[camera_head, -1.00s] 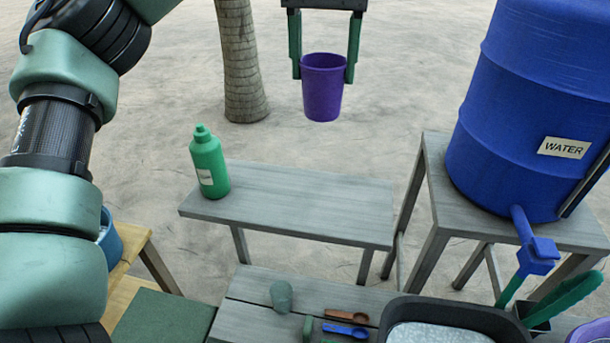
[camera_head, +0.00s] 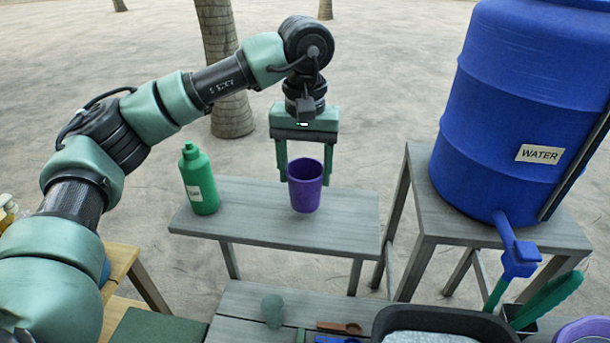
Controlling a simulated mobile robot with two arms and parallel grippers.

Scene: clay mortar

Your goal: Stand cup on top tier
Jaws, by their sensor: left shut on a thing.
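The purple cup (camera_head: 305,188) is upright between the fingers of my left gripper (camera_head: 306,168), which is shut on it. The cup is over the grey top tier (camera_head: 265,225) of the bench, near its middle. I cannot tell whether its base touches the boards or hangs just above them. My right gripper is not in view.
A green bottle (camera_head: 199,180) stands on the top tier's left end. A blue water barrel (camera_head: 500,110) with a tap stands on a stool to the right. The lower tier (camera_head: 240,305) holds a green cup-like thing (camera_head: 272,311), spoons and a dark tub (camera_head: 440,318). The top tier's right end is clear.

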